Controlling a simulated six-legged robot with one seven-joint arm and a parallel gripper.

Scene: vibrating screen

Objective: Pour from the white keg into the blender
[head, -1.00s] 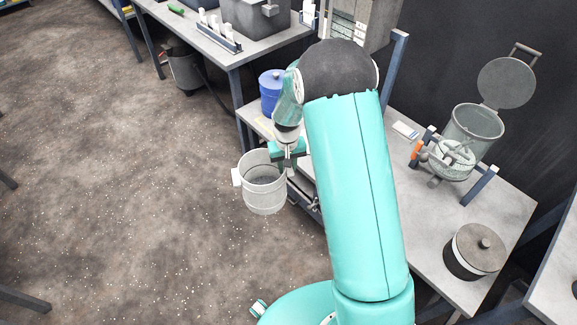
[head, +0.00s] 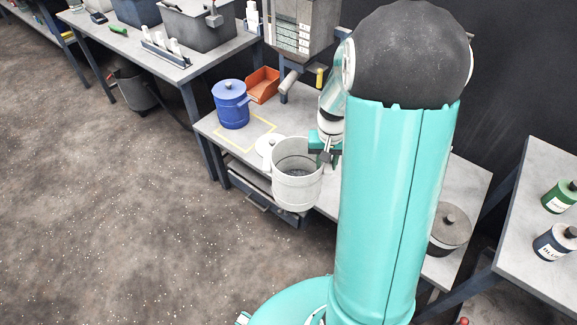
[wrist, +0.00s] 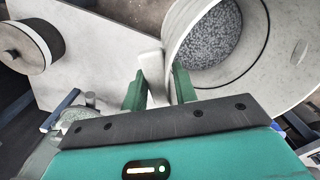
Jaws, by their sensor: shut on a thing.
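The white keg (head: 297,190) is held upright, its open mouth up, at the front edge of the bench in the head view. Grey granules lie inside it; its wall also shows in the wrist view (wrist: 292,75). My gripper (head: 326,150) is shut on the keg's white side handle (wrist: 152,72), between the two green fingers in the wrist view. The blender is hidden behind my arm in the head view. A grey metal vessel beside a blue post at the lower left of the wrist view (wrist: 75,117) may be part of it.
A black-and-white pot (head: 449,232) stands at the right. Two labelled cans stand on the far-right table (head: 515,245).

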